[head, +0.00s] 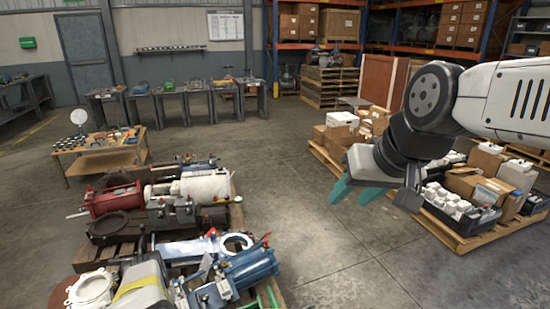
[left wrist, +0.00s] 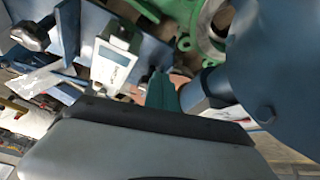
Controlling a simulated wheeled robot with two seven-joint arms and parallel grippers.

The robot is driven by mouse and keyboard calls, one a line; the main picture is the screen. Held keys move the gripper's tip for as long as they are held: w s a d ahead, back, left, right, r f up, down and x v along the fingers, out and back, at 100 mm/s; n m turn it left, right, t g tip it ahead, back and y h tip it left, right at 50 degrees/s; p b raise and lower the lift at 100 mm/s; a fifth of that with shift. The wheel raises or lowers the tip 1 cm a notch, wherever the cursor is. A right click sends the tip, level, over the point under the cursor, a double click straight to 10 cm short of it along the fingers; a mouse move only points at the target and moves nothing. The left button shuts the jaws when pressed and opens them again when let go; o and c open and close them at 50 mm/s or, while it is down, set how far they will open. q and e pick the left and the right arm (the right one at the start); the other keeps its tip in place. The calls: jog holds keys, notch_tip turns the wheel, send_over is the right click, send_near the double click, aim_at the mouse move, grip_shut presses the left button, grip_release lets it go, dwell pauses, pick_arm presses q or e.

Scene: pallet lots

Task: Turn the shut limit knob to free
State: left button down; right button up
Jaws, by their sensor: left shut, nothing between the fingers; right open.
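My right gripper (head: 352,196) is in the head view, with its teal fingers apart and empty, in the air above open floor. My left gripper (left wrist: 162,97) shows in the left wrist view as teal fingers, shut and empty. They are close to a pale box (left wrist: 115,66) with a small window, set among blue valve parts. A dark knob-like part (left wrist: 30,38) is at the upper left of that view. I cannot tell which part is the shut limit knob or read any setting. In the head view, a blue actuator (head: 250,270) lies on the crowded near pallet.
Valves and actuators crowd the pallets at the lower left, including a red valve body (head: 112,197). A wooden table (head: 100,160) stands behind them. A loaded pallet (head: 455,238) is at the right. The concrete floor (head: 320,265) between is clear.

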pick_arm(q)
jog(key=shift+w, duration=0.15)
dwell(0.4)
jog(key=shift+w+d+r, duration=0.1)
jog(key=shift+w+d, duration=0.1)
jog(key=shift+d, duration=0.1)
jog(key=shift+w+d, duration=0.2)
jog(key=shift+w, duration=0.1)
jog(key=shift+d, duration=0.15)
jog(key=shift+w+d, duration=0.15)
jog(key=shift+w, duration=0.2)
jog(key=shift+w, duration=0.1)
dwell(0.4)
